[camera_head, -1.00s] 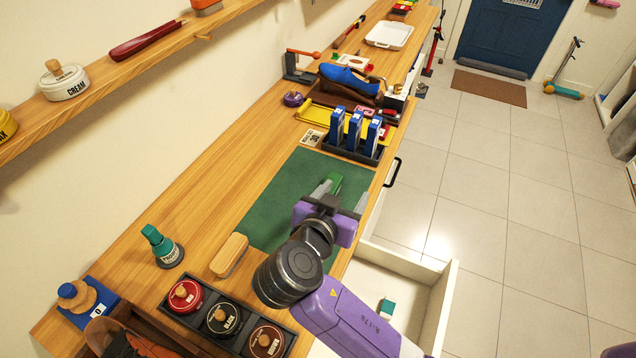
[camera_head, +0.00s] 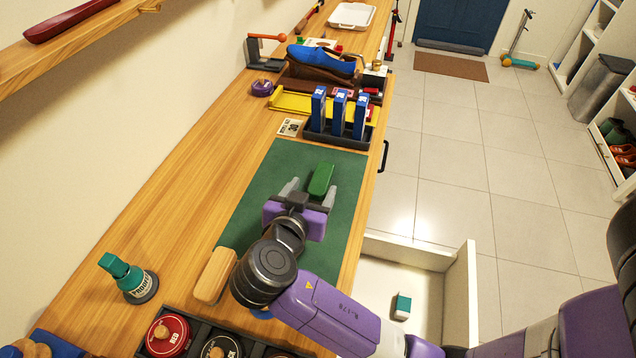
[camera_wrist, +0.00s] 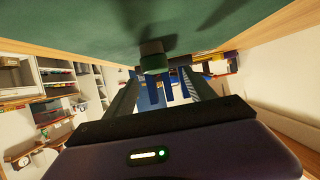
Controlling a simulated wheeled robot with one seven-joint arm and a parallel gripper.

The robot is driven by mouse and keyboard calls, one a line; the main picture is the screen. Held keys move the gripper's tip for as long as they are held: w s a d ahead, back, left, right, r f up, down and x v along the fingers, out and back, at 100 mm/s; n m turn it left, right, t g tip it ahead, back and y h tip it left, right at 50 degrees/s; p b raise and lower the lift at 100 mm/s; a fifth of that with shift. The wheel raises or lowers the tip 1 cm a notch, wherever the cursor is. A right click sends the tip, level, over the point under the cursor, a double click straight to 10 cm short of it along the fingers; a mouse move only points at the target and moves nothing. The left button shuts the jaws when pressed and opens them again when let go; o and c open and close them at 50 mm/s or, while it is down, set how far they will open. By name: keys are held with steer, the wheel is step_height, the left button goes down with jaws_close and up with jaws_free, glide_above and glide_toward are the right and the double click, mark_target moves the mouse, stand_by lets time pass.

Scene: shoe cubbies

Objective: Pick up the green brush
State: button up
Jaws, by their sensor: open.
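The green brush (camera_head: 321,179) lies on the dark green mat (camera_head: 262,205) on the wooden bench. My gripper (camera_head: 311,190) is low over the mat with its fingers apart. In the head view the brush shows at the fingertips, closer to the right finger. In the wrist view the brush (camera_wrist: 153,58) shows against the mat, ahead of the opening between my two fingers (camera_wrist: 160,98). Nothing is held. I cannot tell whether a finger touches the brush.
A dark rack with blue boxes (camera_head: 340,112) stands beyond the mat. A wooden block brush (camera_head: 214,275), a teal-capped bottle (camera_head: 130,278) and a tin tray (camera_head: 200,318) are nearer. An open white drawer (camera_head: 456,290) juts out at right.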

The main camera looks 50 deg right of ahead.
mark_target(321, 179)
steer(key=p+x, duration=0.1)
steer(key=x, duration=0.5)
steer(key=shift+d+f, duration=0.1)
steer(key=shift+d, duration=0.25)
steer(key=shift+s, duration=0.1)
steer(key=shift+c, duration=0.2)
jaws_close()
